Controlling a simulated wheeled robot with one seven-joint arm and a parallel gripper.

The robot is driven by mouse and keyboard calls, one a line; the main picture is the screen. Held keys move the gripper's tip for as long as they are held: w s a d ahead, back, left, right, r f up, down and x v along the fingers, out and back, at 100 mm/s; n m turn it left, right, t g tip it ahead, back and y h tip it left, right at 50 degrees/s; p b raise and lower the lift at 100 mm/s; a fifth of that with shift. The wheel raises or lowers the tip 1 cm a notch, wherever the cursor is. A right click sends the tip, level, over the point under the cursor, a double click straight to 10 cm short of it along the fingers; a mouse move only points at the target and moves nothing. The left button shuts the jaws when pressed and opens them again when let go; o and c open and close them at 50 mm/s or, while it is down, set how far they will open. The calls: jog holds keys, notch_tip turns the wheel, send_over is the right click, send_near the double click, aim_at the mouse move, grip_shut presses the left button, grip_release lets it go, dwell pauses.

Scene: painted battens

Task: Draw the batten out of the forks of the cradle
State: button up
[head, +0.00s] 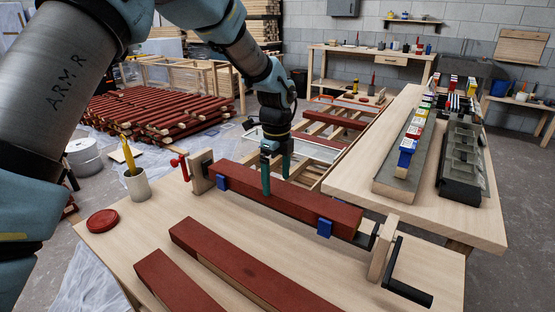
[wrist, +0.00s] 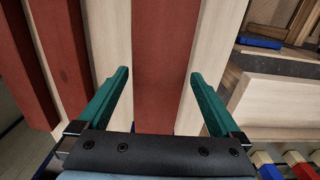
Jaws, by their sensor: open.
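The red-painted batten (head: 310,204) lies lengthwise in the cradle, in its two blue forks, left (head: 222,183) and right (head: 324,229). Wooden end posts stand beyond its ends, left (head: 201,172) and right (head: 382,250). My gripper (head: 276,185) is over the middle of the batten, pointing down, its teal fingers apart on the near and far sides. In the wrist view my open gripper (wrist: 159,74) has the red batten (wrist: 166,70) running between its fingers, with gaps on both sides. How low the fingertips reach beside it is hard to tell.
Two more red battens (head: 240,265) lie on the near bench. A crank handle (head: 407,290) sticks out at the right post. A cup with a brush (head: 137,184) and a red lid (head: 102,221) stand at left. A rack (head: 325,130) with battens lies behind.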

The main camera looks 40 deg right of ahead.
aim_at(276, 186)
jog(key=shift+f, duration=1.7)
jog(key=shift+c, duration=0.4)
grip_shut()
jog(key=shift+c, duration=0.9)
grip_release()
jog(key=shift+w+p, duration=0.1)
jog(key=shift+p, duration=0.2)
jog(key=c, duration=0.8)
jog(key=shift+r, duration=0.2)
jog(key=shift+r, duration=0.1)
jog(key=shift+r+p, duration=2.25)
jog(key=shift+r, duration=0.5)
jog(key=shift+r, duration=0.15)
